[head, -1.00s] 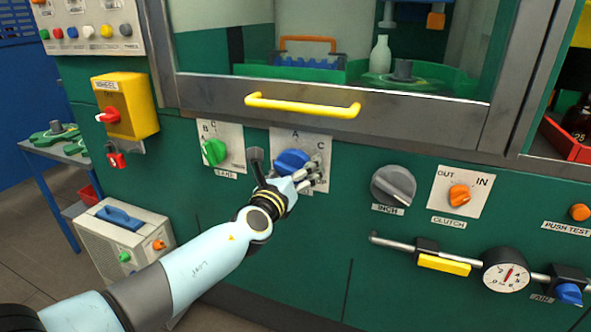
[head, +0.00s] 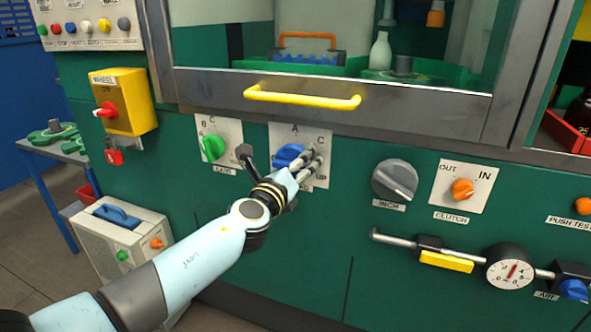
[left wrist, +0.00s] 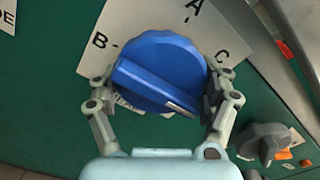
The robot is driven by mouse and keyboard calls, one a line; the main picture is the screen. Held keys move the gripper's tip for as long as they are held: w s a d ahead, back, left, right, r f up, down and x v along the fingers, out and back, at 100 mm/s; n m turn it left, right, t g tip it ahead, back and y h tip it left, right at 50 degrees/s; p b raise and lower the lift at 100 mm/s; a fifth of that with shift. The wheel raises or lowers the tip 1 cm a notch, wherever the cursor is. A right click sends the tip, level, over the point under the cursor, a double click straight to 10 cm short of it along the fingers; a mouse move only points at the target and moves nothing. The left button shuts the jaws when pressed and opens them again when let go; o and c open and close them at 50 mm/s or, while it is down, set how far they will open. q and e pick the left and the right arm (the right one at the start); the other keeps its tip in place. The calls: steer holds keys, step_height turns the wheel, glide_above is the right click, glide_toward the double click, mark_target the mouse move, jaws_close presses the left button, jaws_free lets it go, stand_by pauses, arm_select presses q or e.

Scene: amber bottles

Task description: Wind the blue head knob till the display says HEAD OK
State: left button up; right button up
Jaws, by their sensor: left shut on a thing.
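The blue head knob (head: 287,156) sits on a white plate with letters A and C showing in the head view. In the left wrist view the blue knob (left wrist: 163,66) is large, with A, B and C marked around it. Its raised grip bar slants from upper left to lower right there. My left gripper (head: 305,165) is closed around the knob, with one finger on each side; its fingers also show in the left wrist view (left wrist: 160,95). The knob's label is mostly hidden behind the gripper. My right gripper is not in view. I see no display reading HEAD OK.
A green knob (head: 213,148) is to the left and a grey INCH knob (head: 394,180) to the right. A yellow handle (head: 302,99) runs above. A dial gauge (head: 510,266) on a rail sticks out at lower right.

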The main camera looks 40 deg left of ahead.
arm_select(q)
steer(key=n+b, duration=0.2)
steer(key=n, duration=0.3)
steer(key=shift+d+r, duration=0.1)
stand_by(0.4)
steer(key=o, duration=1.1)
steer(key=v, duration=1.2)
